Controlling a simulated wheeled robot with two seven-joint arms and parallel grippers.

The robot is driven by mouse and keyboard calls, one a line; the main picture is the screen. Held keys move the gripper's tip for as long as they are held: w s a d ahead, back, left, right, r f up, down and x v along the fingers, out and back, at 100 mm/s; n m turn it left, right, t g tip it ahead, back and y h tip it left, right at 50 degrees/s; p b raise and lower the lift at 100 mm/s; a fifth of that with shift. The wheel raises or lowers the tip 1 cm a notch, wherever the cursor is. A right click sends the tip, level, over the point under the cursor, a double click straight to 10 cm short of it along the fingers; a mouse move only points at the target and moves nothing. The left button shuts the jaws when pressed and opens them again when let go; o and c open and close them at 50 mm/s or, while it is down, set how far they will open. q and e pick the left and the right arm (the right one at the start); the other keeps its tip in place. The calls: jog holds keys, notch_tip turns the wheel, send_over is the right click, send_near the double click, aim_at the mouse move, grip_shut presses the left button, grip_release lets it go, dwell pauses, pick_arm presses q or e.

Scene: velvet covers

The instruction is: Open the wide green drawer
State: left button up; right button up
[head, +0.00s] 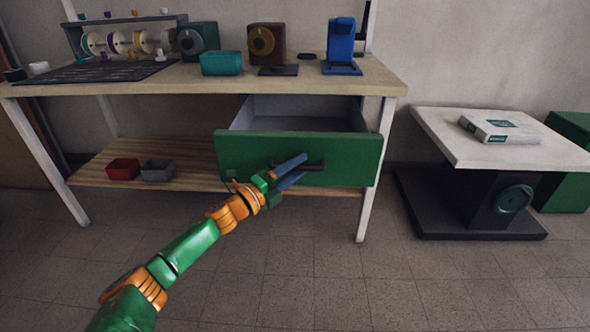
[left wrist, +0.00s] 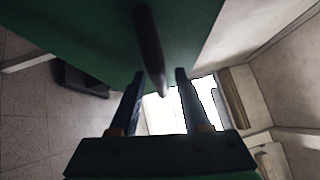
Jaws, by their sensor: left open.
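The wide green drawer (head: 345,151) hangs under the workbench top and is pulled out, with its grey inside showing. Its dark bar handle (head: 315,166) is on the front face. My left gripper (head: 303,168) is at the handle, with its blue fingers on either side of the bar in the head view. In the left wrist view the handle (left wrist: 150,50) runs between the two open fingers (left wrist: 158,80), and the green front (left wrist: 80,35) fills the upper left. I cannot tell whether the fingers touch the bar. My right gripper is not in view.
The workbench top (head: 200,78) holds a teal bin (head: 221,63), a blue device (head: 341,45) and spools. A lower shelf (head: 190,165) carries a red bin (head: 123,169) and a grey bin (head: 157,171). A white side table (head: 450,140) stands at right. The floor in front is clear.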

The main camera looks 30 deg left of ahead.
pick_arm(q)
jog(key=p+v, duration=0.1)
jog(key=v, duration=0.6)
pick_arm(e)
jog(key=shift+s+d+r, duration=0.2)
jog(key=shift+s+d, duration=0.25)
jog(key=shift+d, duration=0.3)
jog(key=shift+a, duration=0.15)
